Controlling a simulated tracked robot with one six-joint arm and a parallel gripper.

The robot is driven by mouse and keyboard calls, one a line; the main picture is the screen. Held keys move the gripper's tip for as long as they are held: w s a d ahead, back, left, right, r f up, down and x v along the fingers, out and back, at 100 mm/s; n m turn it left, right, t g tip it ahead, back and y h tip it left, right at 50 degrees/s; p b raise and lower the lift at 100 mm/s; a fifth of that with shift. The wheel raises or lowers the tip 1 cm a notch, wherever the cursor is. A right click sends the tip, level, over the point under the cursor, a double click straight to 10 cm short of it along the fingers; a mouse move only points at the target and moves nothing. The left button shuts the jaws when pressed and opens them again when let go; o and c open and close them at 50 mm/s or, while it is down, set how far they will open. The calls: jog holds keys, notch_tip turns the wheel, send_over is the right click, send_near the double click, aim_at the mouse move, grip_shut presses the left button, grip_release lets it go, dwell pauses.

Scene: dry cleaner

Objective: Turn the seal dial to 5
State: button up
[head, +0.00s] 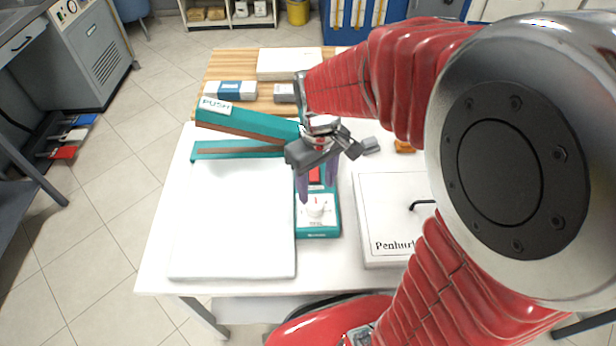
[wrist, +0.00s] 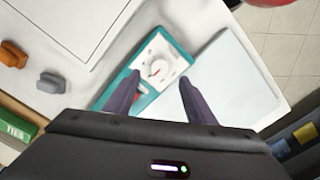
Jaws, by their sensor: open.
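The seal dial (head: 315,208) is a white knob on the white front panel of the teal heat sealer (head: 318,232). In the wrist view the dial (wrist: 156,69) shows a small red mark; its numbers are too small to read. My gripper (head: 317,189) is open and empty, pointing down above the sealer's control panel. In the wrist view its two dark purple fingers (wrist: 158,84) stand apart on either side of the dial's line, and I cannot tell that either touches it. A red switch (head: 315,175) shows behind the dial, partly between the fingers.
The sealer's teal lever marked PUSH (head: 248,119) is raised at the left. A flat white stack (head: 232,220) lies left of the panel. A white lidded box (head: 385,205) with a black handle stands close on the right. Small grey and orange pieces (wrist: 13,54) lie nearby.

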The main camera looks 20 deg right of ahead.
aim_at(316, 204)
notch_tip(316, 204, down, 7)
jog(key=shift+r, duration=0.1)
jog(key=shift+c, duration=0.6)
jog(key=c, duration=0.9)
